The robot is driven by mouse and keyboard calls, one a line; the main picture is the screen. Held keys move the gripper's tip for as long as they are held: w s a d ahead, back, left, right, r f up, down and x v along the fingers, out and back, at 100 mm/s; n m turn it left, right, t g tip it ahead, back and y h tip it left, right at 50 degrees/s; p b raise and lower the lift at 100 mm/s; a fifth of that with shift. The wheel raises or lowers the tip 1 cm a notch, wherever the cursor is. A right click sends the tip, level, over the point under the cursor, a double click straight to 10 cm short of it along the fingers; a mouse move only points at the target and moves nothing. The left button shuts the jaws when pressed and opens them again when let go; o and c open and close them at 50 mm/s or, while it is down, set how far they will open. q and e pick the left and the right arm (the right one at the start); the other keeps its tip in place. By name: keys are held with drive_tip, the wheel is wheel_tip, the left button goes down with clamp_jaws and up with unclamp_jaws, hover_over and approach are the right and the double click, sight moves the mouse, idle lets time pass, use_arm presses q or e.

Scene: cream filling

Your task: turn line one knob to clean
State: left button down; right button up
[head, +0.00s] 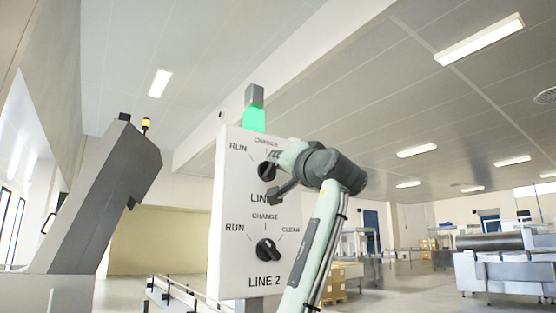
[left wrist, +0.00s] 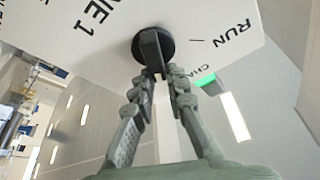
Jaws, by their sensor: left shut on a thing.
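The line one knob (head: 267,170) is a black round dial with a raised bar, on the upper half of a white panel (head: 232,190). My left gripper (head: 278,173) covers its right side and hides the third label. In the left wrist view my left gripper (left wrist: 160,80) has its fingertips closed around the bar of the line one knob (left wrist: 153,45). In that view RUN and part of CHANGE show at the right. I cannot tell which label the knob points at. My right gripper is not in view.
The line 2 knob (head: 268,249) sits below on the same panel, with RUN, CHANGE and CLEAN labels. A green lamp (head: 254,119) is lit above the panel. A grey machine (head: 95,195) stands at the left. Rollers and white equipment (head: 500,270) stand far right.

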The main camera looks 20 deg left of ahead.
use_arm(q)
drive_tip(key=shift+w+f+m+h, duration=0.15)
drive_tip(key=shift+m+h, duration=0.15)
drive_tip(key=shift+m, duration=0.45)
drive_tip(key=shift+f+m+h, duration=0.2)
drive_tip(key=shift+m+h, duration=0.1)
drive_tip(key=shift+m, duration=0.4)
drive_tip(key=shift+w+f+m+h, duration=0.15)
drive_tip(key=shift+m+h, duration=0.15)
drive_tip(key=shift+m, duration=0.45)
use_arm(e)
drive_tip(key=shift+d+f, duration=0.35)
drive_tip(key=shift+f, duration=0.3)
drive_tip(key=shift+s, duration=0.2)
use_arm(q)
drive_tip(key=c, duration=1.7)
unclamp_jaws()
drive_tip(key=shift+s, duration=0.1)
drive_tip(key=shift+o, duration=0.8)
drive_tip(key=shift+a+r, duration=0.1)
drive_tip(key=shift+a, duration=0.05)
drive_tip(key=v, duration=1.2)
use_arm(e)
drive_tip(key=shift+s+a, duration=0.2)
